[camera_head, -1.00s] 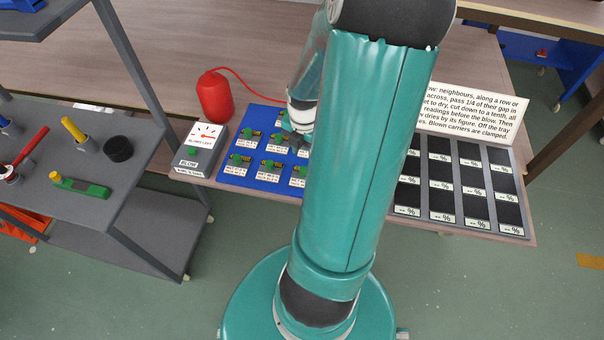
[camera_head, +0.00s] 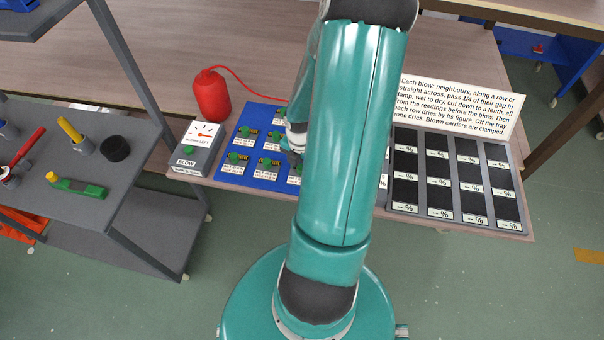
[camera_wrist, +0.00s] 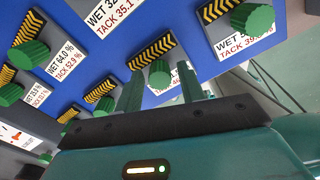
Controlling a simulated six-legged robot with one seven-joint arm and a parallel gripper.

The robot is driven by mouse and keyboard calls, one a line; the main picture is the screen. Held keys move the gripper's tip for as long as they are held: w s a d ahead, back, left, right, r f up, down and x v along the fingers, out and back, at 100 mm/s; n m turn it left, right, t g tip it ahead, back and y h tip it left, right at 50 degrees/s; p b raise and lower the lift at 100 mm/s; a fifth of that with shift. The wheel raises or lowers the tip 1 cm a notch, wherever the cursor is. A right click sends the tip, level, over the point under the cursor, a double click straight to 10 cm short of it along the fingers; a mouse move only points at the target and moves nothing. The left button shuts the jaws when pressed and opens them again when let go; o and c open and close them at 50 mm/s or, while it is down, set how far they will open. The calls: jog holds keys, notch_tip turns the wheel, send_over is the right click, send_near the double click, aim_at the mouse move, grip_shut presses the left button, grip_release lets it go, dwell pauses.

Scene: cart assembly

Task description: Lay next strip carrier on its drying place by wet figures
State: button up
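The blue tray (camera_head: 262,110) holds several strip carriers with green knobs, striped bands and white wet and tack labels. My gripper (camera_wrist: 162,90) is over the tray's right part, largely behind my arm in the head view. In the wrist view its two dark green fingers are apart, with a green carrier knob (camera_wrist: 160,74) seen between them. I cannot tell whether they touch it. That carrier's label is partly hidden by a finger. One carrier label (camera_wrist: 60,62) to the left reads wet 64.0 and tack 52.9. The black drying places (camera_head: 470,176) on the right show blank percent readings.
A blow box (camera_head: 196,142) with a dial and green button stands left of the tray, near a red bulb (camera_head: 211,96) with a hose. A white instruction card (camera_head: 458,102) stands behind the drying places. A grey cart (camera_head: 60,150) with tools is at left.

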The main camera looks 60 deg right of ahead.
jog(key=shift+c, duration=0.5)
grip_shut()
jog(key=shift+r, duration=1.45)
